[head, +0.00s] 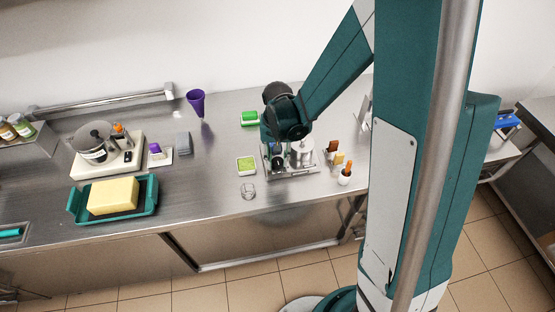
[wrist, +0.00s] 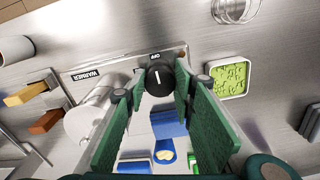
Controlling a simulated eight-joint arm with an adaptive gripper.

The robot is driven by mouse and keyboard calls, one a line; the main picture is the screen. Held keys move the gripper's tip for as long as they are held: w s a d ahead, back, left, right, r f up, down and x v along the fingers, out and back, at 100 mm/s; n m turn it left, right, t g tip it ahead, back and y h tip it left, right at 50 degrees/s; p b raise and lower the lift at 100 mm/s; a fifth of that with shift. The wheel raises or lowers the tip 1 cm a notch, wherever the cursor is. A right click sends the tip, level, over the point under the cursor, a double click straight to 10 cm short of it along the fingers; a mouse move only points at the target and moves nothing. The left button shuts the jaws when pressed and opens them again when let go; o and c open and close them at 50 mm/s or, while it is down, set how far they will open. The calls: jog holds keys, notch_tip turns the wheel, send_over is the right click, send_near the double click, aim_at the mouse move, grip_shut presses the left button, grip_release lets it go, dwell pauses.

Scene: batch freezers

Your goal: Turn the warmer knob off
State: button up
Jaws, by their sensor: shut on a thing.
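The warmer knob (wrist: 159,78) is black and round with a white mark, on a metal panel in the wrist view. The mark runs up and down in the picture, roughly in line with the OFF label (wrist: 154,56) just above it. A WARMER label (wrist: 86,76) is to the left. My gripper (wrist: 153,80) is shut on the knob, one finger on each side. In the head view my gripper (head: 279,148) is over the warmer (head: 290,174), and my wrist hides the knob.
A metal pot (head: 302,152) stands on the warmer, close to my gripper. A dish of green bits (head: 247,165) and a small glass (head: 248,191) are to the left. A white cup with utensils (head: 345,176) is at the right. A butter tray (head: 151,196) is far left.

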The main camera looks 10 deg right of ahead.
aim_at(278, 162)
jog(key=shift+n+b, duration=0.4)
jog(key=o, duration=0.9)
jog(key=shift+r, duration=0.15)
jog(key=shift+r, duration=5.9)
